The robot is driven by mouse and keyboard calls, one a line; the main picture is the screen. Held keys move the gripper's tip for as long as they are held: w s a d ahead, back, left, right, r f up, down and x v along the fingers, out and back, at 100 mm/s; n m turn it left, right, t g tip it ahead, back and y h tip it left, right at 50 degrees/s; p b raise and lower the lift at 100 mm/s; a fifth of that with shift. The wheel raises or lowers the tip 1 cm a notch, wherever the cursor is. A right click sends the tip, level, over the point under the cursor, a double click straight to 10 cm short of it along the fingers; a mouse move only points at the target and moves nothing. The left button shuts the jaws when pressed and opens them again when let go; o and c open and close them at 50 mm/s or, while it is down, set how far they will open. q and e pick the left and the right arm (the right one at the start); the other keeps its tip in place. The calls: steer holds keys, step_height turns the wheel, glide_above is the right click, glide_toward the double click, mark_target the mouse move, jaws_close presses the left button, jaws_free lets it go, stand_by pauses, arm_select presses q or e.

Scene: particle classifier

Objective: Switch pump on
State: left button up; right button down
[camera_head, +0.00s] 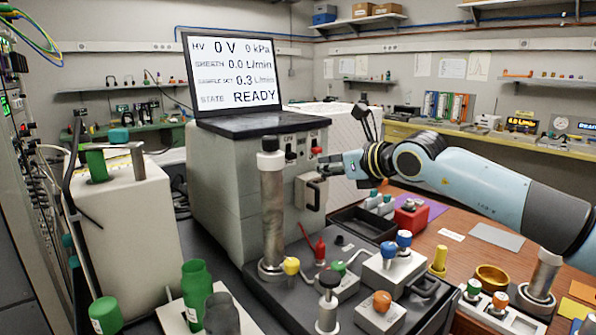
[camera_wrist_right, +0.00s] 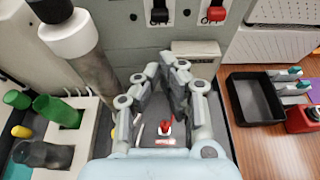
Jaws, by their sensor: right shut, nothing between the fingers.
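A grey instrument cabinet (camera_head: 222,185) carries two small switches on its front face. One is a red switch (camera_head: 316,150) on the right, also seen in the right wrist view (camera_wrist_right: 213,12) above the word OFF. The other is a black switch (camera_wrist_right: 159,12) on its left, also above OFF. I cannot read which one is the pump switch. My right gripper (camera_head: 322,169) is shut and empty, in front of the cabinet face, just below and right of the red switch. In the right wrist view its fingertips (camera_wrist_right: 175,66) sit below both switches. My left gripper is not in view.
A laptop (camera_head: 238,80) on the cabinet reads READY. A grey metal cylinder (camera_head: 272,215) stands left of my right gripper. A small box (camera_head: 310,192) juts from the cabinet just below it. Valves with coloured knobs stand on the dark platform (camera_head: 345,300) in front.

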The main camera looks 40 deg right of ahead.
mark_target(294, 159)
stand_by(0.3)
steer(key=x, duration=1)
steer(key=shift+b, duration=0.3)
step_height(294, 159, up, 3)
steer(key=p, duration=0.2)
steer(key=shift+p, duration=0.4)
steer(key=shift+f, duration=0.1)
steer(key=shift+d, duration=0.1)
